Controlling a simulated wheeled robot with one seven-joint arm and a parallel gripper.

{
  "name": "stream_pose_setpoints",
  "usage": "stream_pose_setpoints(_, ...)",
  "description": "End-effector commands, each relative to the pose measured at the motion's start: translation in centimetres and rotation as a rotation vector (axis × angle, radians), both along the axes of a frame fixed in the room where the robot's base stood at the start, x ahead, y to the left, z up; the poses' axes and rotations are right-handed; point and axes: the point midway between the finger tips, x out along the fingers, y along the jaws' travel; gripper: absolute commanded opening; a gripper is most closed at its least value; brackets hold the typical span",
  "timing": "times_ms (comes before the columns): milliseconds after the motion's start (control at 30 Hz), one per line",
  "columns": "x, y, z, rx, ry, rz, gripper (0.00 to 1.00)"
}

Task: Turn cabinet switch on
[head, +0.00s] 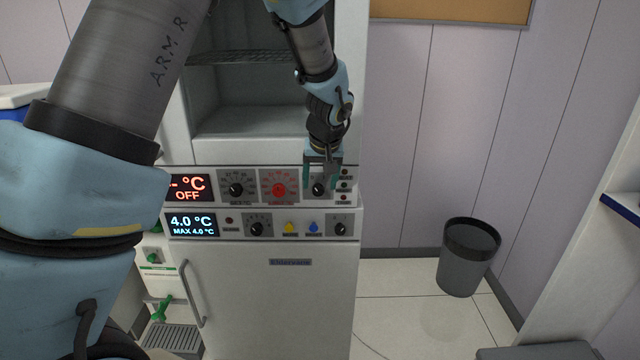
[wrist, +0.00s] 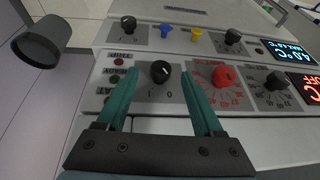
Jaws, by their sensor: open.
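The cabinet switch (wrist: 160,72) is a black round knob on a grey plate marked 1 and 0, on the upper control panel. In the head view the switch (head: 318,189) shows partly behind my fingers. My gripper (head: 320,180) is open in front of the panel. In the wrist view its two teal fingers (wrist: 157,85) stand on either side of the switch, with gaps; contact cannot be seen. The upper display (head: 188,188) reads OFF in red.
A red dial (head: 279,190) and another black knob (head: 236,190) sit left of the switch. A lower panel has a lit 4.0 °C display (head: 192,225) and yellow and blue buttons. The open cabinet compartment (head: 250,120) is above. A grey bin (head: 462,265) stands right on clear floor.

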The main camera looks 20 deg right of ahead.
Motion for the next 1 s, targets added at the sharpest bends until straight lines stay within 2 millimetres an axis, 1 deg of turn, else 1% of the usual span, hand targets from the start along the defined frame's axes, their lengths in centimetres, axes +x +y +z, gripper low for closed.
stream_pose_setpoints(100, 0.6, -0.1, -1.3, 0.003, 0.000, -0.001, 0.69)
stream_pose_setpoints(233, 0.9, -0.2, -2.1, 0.002, -0.001, -0.001, 0.69)
stream_pose_setpoints(567, 1.0, -0.3, -2.4, 0.000, -0.001, -0.001, 0.68)
stream_pose_setpoints(1000, 1.0, -0.3, -2.4, 0.000, -0.001, -0.001, 0.18)
